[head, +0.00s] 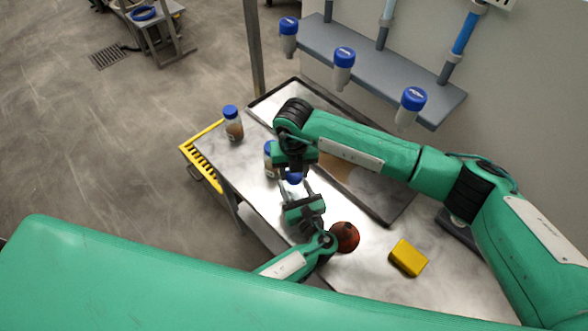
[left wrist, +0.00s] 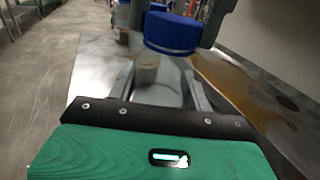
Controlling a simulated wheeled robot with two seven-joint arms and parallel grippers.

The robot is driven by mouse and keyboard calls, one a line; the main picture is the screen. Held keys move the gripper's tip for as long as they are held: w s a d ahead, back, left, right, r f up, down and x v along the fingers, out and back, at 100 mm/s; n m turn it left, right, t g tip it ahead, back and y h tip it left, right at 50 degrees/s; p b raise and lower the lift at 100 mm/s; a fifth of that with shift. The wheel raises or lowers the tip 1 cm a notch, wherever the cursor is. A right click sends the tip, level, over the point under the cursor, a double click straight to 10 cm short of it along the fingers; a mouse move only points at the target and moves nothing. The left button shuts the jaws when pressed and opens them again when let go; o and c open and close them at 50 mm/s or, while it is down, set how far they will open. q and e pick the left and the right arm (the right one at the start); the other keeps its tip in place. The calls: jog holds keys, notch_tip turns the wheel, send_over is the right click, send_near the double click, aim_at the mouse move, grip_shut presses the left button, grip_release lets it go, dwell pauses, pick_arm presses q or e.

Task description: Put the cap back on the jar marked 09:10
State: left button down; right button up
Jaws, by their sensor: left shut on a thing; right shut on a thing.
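A blue cap (head: 294,179) is between the fingers of my right gripper (head: 296,174), which comes down from above. The same cap shows large in the left wrist view (left wrist: 172,34), with a grey right finger on each side. My left gripper (head: 308,192) is shut just below it. In the left wrist view a clear glass jar (left wrist: 160,85) is between the left fingers (left wrist: 158,90), under the cap. In the head view this jar is mostly hidden. I cannot tell whether the cap touches its rim, and no time mark is readable.
Capped jars stand on the bench, one at its far left corner (head: 233,128) and one partly behind my right gripper (head: 268,160). A tray (head: 383,215), a dark red round object (head: 345,237) and a yellow block (head: 408,257) are nearby. A grey wall shelf (head: 380,72) is behind.

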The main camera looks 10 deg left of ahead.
jog(key=o, duration=1.2)
notch_tip(320, 180, up, 12)
jog(key=shift+r, duration=0.1)
pick_arm(q)
jog(key=c, duration=0.6)
grip_release()
jog(key=shift+o, duration=0.2)
